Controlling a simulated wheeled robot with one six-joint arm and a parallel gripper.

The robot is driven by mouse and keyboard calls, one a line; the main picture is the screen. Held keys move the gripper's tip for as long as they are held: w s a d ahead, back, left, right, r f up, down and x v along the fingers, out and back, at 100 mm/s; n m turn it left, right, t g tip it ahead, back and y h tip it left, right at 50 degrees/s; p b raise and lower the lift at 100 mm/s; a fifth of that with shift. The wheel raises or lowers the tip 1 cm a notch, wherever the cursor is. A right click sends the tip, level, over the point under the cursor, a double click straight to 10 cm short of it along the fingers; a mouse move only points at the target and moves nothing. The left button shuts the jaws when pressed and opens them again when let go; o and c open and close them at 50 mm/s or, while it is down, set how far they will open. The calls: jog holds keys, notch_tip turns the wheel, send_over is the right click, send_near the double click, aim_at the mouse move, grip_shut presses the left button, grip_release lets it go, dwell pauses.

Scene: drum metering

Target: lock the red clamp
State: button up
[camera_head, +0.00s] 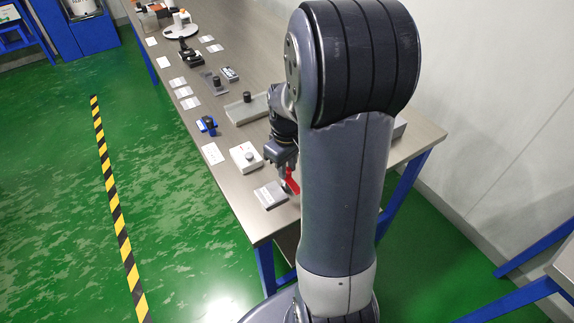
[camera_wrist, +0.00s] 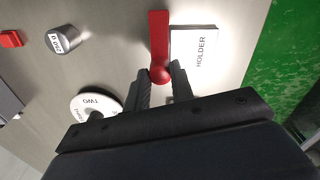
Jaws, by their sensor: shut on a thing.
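The red clamp (camera_wrist: 159,35) shows in the wrist view as a red lever with a rounded end, pointing up in the picture. My gripper (camera_wrist: 161,77) has its two dark fingers on either side of the rounded end and is shut on it. In the head view the red clamp (camera_head: 292,180) shows as a red lever near the front end of the bench, just under my gripper (camera_head: 287,174). My arm hides part of that area. The clamp's base cannot be made out.
A white plate marked HOLDER (camera_wrist: 197,58) lies right beside the lever. A round white dial (camera_wrist: 88,101) and a silver cylinder (camera_wrist: 66,40) are to the left. The bench (camera_head: 243,197) also carries a white box (camera_head: 243,159) and a blue clamp-like part (camera_head: 207,124).

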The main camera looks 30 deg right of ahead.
grip_shut()
jog(key=shift+m, duration=0.3)
jog(key=m, duration=0.3)
jog(key=shift+m, duration=0.3)
jog(key=m, duration=0.4)
jog(key=shift+m, duration=0.3)
jog(key=m, duration=0.4)
jog(key=shift+m, duration=0.3)
jog(key=shift+w+m, duration=0.1)
jog(key=shift+m, duration=2.1)
